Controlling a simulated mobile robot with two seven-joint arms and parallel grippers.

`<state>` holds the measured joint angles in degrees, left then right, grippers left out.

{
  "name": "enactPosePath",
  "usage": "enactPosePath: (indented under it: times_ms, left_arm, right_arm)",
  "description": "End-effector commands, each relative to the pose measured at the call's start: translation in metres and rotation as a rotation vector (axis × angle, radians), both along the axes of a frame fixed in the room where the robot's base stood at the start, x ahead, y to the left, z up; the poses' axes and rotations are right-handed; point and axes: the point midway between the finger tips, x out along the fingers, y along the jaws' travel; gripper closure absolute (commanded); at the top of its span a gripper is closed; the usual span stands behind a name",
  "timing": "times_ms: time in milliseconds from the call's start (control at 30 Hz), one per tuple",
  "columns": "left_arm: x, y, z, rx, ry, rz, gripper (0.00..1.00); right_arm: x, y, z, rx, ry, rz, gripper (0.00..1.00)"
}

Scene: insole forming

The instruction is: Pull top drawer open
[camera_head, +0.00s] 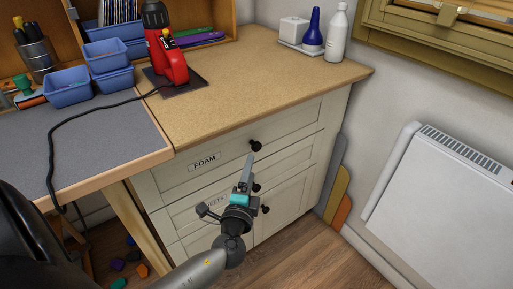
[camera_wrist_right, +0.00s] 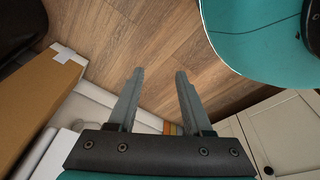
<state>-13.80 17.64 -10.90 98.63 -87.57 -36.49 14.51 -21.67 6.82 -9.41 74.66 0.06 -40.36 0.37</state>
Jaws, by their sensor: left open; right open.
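The top drawer (camera_head: 228,152) is a cream front labelled FOAM, just under the worktop of a cabinet. It looks shut, flush with the fronts below. Its dark round knob (camera_head: 256,146) is at the front's middle. My left gripper (camera_head: 249,160) is open, with its fingers pointing up at the knob from just below. The fingers overlap in this view, and I cannot tell whether they touch the knob. My right gripper (camera_wrist_right: 159,72) is open and empty above the wood floor in the right wrist view.
Lower drawer fronts with dark knobs lie behind my left gripper. A red tool (camera_head: 172,62), a blue bottle (camera_head: 313,30) and a white bottle (camera_head: 337,32) stand on the worktop (camera_head: 240,85). A white heater (camera_head: 440,200) is at right. A cardboard box (camera_wrist_right: 45,100) is left of my right gripper.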

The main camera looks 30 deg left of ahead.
Motion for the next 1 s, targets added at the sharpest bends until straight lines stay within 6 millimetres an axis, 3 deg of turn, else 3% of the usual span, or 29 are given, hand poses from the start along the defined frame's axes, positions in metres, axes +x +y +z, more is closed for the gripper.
enactPosePath:
  times_ms: [200,500,700,1000]
  left_arm:
    - [0.038,0.016,0.0,0.002,-0.001,0.001,0.32]
    - [0.08,0.033,-0.001,0.0,0.0,0.001,0.32]
    - [0.094,0.039,-0.001,0.0,0.001,0.0,0.32]
    - [0.096,0.04,-0.001,-0.001,0.002,0.0,0.32]
  right_arm:
    - [0.003,0.003,0.003,0.003,0.0,0.0,0.5]
    - [0.011,0.01,0.015,0.012,-0.004,-0.002,0.5]
    - [0.013,0.012,0.02,0.013,-0.002,-0.002,0.5]
    - [0.013,0.013,0.022,0.013,-0.001,-0.002,0.5]
